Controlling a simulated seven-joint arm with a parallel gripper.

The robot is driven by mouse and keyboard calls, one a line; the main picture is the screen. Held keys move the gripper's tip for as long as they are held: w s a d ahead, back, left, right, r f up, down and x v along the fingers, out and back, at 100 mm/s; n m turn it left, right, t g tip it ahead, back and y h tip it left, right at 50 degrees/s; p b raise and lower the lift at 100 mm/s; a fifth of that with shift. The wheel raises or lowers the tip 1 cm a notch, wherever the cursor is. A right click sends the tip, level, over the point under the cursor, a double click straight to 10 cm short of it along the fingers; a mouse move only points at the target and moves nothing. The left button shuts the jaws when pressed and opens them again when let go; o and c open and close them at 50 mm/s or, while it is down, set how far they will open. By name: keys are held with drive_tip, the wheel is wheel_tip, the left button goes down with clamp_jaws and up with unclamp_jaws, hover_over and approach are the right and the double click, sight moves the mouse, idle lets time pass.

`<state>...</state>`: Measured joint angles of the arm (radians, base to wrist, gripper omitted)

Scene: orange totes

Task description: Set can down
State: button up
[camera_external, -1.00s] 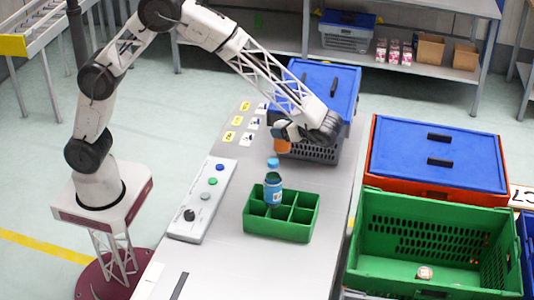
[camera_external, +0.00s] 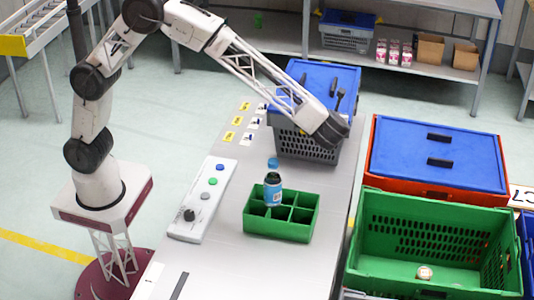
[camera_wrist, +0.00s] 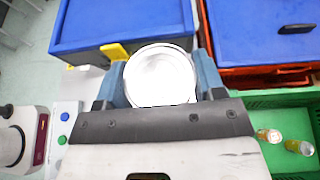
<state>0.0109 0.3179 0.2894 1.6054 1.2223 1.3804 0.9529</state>
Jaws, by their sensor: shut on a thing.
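In the wrist view, the can (camera_wrist: 160,76) shows as a round, pale metallic end between the two blue-grey fingers of my gripper (camera_wrist: 160,88). My gripper is shut on it, and its side is mostly hidden. In the external view the can and the fingers are hidden behind the dark end of my arm, in front of the grey crate with a blue lid (camera_external: 308,147). The wrist view shows that blue lid (camera_wrist: 115,22) beyond the can, to the left.
A green divided tray (camera_external: 280,228) holding a blue bottle (camera_external: 273,190) stands on the grey table (camera_external: 225,270). A button panel (camera_external: 202,200) lies left of it. Right of the table are an open green tote (camera_external: 375,268) and a blue-lidded orange tote (camera_external: 372,145).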

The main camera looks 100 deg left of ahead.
drive_tip(key=shift+w+d+r+m+t, duration=0.2)
drive_tip(key=shift+w+d+m+t, duration=0.1)
drive_tip(key=shift+w, duration=0.25)
wheel_tip(320, 180, down, 12)
drive_tip(key=shift+f, duration=0.25)
drive_tip(key=shift+s+a+f, duration=0.1)
drive_tip(key=shift+f, duration=0.05)
drive_tip(key=shift+f, duration=3)
drive_tip(key=shift+f, duration=1.85)
drive_tip(key=shift+f, duration=0.1)
drive_tip(key=o, duration=1.1)
